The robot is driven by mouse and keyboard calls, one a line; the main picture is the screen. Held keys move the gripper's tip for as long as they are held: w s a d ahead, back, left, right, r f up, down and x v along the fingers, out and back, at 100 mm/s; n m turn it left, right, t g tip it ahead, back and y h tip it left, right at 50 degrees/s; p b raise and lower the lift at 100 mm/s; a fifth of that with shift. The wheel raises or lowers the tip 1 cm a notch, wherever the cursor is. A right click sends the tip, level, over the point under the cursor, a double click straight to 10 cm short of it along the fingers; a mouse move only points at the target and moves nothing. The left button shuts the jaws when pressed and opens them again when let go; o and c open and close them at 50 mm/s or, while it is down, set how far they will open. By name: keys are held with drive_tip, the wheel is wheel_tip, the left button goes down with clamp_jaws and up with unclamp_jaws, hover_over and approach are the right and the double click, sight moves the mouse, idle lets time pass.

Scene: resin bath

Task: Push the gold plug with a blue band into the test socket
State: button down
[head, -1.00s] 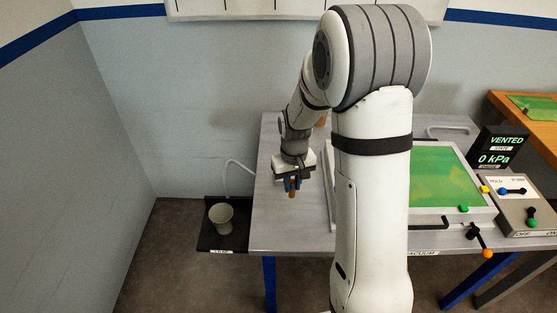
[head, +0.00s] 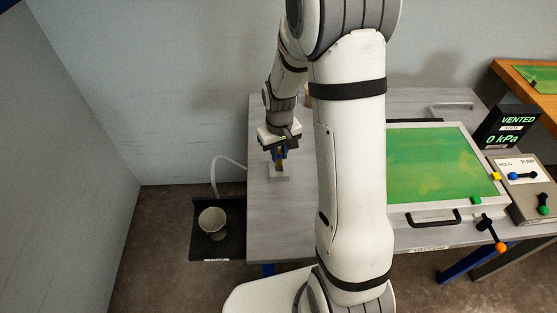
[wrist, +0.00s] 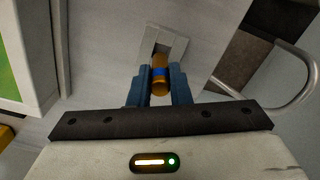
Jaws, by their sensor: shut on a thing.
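The gold plug with a blue band (wrist: 159,87) is held between the two blue fingers of my gripper (wrist: 159,92) in the wrist view. The test socket (wrist: 163,40) is a pale grey block with a dark square opening, just beyond the plug's far end. In the head view my gripper (head: 280,155) points down over the left part of the table, and the socket block (head: 279,173) shows right beneath it. The plug's tip overlaps the socket opening in the wrist view; I cannot tell whether it is inside.
A grey cup (head: 212,222) stands on a black shelf (head: 228,250) left of the table (head: 262,225). A green-topped chamber (head: 425,165) with a black handle is on the right, beside a vacuum display (head: 512,128) and a switch box (head: 525,185).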

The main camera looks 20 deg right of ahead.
sight(279, 166)
drive_tip(key=shift+s+a+f, duration=0.1)
drive_tip(key=shift+f, duration=1.7)
drive_tip(key=shift+f, duration=0.1)
drive_tip(key=c, duration=1.3)
unclamp_jaws()
drive_tip(key=shift+c, duration=0.2)
